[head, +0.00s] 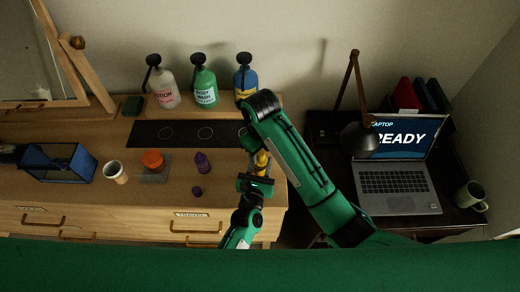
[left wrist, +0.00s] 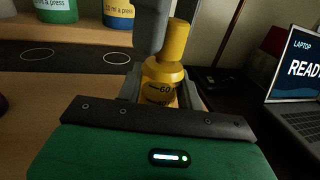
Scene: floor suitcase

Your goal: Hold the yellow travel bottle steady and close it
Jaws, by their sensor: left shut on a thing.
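The yellow travel bottle (left wrist: 162,84), with volume marks on its side, stands between the grey fingers of my left gripper (left wrist: 165,92), which is shut on its body. In the head view the bottle (head: 262,163) is at the right edge of the wooden top, and my left gripper (head: 256,180) reaches it from below. The yellow cap (left wrist: 175,40) is directly above the bottle's shoulder, leaning to the right; whether it is seated is unclear. My right gripper (head: 254,146) comes down from above; one grey finger (left wrist: 152,28) is beside the cap. Its grip is largely hidden.
A purple bottle (head: 203,163) and small purple piece (head: 197,191) are left of the grippers. Further left are an orange-topped jar (head: 153,159), a cup (head: 115,171) and a blue case (head: 58,163). Pump bottles (head: 205,88) stand behind. A laptop (head: 395,180) is at right.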

